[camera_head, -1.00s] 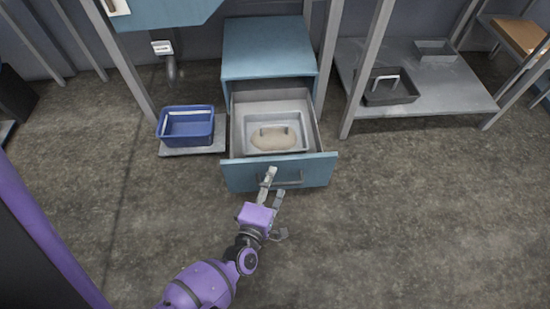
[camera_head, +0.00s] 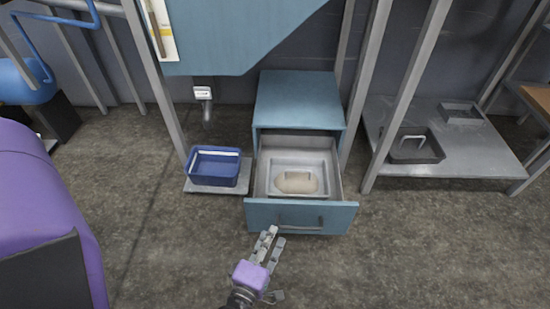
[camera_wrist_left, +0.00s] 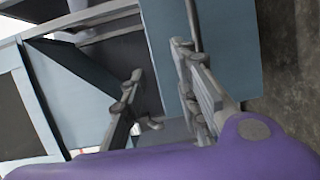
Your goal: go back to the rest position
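My left gripper (camera_head: 273,252) is in front of and below the open blue drawer (camera_head: 335,217) in the head view. Its fingers are spread and nothing is between them. It appears apart from the drawer handle (camera_head: 300,222). In the left wrist view the fingers (camera_wrist_left: 160,75) stand apart, with blue panels behind them. The drawer is pulled out of the blue cabinet (camera_head: 298,97) and holds a grey pan (camera_head: 305,166) with a beige mass (camera_head: 297,186) in it. My right gripper is not in view.
A blue bin (camera_head: 214,172) sits on a low plate left of the drawer. A dark pan (camera_head: 415,150) stands on a low grey shelf (camera_head: 465,155) at right, behind metal posts. The floor in front of the drawer is clear.

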